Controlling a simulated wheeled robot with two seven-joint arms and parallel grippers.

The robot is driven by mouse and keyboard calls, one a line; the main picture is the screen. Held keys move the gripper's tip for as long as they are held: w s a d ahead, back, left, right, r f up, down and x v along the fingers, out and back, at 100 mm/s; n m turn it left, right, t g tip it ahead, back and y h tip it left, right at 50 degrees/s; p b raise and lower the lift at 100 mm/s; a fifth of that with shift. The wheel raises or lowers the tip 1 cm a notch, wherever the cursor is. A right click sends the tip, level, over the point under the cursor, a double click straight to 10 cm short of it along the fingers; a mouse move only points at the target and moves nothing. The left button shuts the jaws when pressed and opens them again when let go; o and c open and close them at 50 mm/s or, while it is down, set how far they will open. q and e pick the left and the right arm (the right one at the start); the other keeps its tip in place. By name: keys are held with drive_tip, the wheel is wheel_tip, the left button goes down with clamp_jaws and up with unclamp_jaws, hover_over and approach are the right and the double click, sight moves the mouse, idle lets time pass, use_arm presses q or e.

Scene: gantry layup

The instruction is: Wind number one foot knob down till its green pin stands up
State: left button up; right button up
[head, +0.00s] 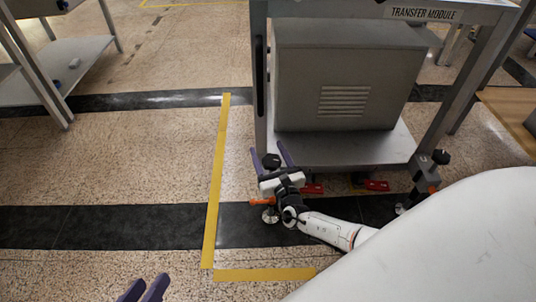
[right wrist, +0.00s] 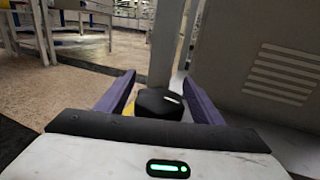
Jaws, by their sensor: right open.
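A black foot knob (head: 271,161) sits at the front left leg of the transfer module (head: 345,150). It also shows in the right wrist view (right wrist: 158,103), between the purple fingers. My right gripper (head: 271,153) is open, with one finger on each side of this knob; I cannot tell whether either touches it. Below, a round foot pad (head: 270,215) stands on the dark floor band. I see no green pin, and no number on the knob is readable. My left gripper (head: 148,284) shows only its purple fingertips at the bottom edge, away from the module; its opening is unclear.
Another black knob (head: 441,157) is on the front right leg. Red parts (head: 376,185) lie low under the module's shelf. Yellow floor tape (head: 216,180) runs left of the module. A grey-shelved bench (head: 70,75) stands far left, with clear floor between.

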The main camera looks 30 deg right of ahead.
drive_tip(key=shift+w, duration=0.1)
drive_tip(key=c, duration=1)
drive_tip(key=shift+c, duration=0.2)
drive_tip(key=shift+m+h, duration=0.3)
drive_tip(key=shift+h, duration=0.2)
drive_tip(key=m+g+h, duration=0.1)
drive_tip(key=m+h, duration=0.1)
drive_tip(key=h, duration=0.1)
drive_tip(key=shift+d+m+g, duration=0.3)
drive_tip(key=shift+d+g, duration=0.05)
drive_tip(key=shift+g, duration=0.05)
drive_tip(key=shift+s+d+m+g+h, duration=0.25)
drive_tip(key=shift+m+g+h, duration=0.4)
drive_tip(key=shift+h, duration=0.35)
drive_tip(key=shift+s+d+m+g+h, duration=0.2)
drive_tip(key=shift+m+g+h, duration=0.45)
drive_tip(key=shift+h, duration=0.35)
drive_tip(key=shift+s+m+g+h, duration=0.1)
drive_tip(key=shift+m+g+h, duration=0.2)
drive_tip(key=shift+g, duration=0.1)
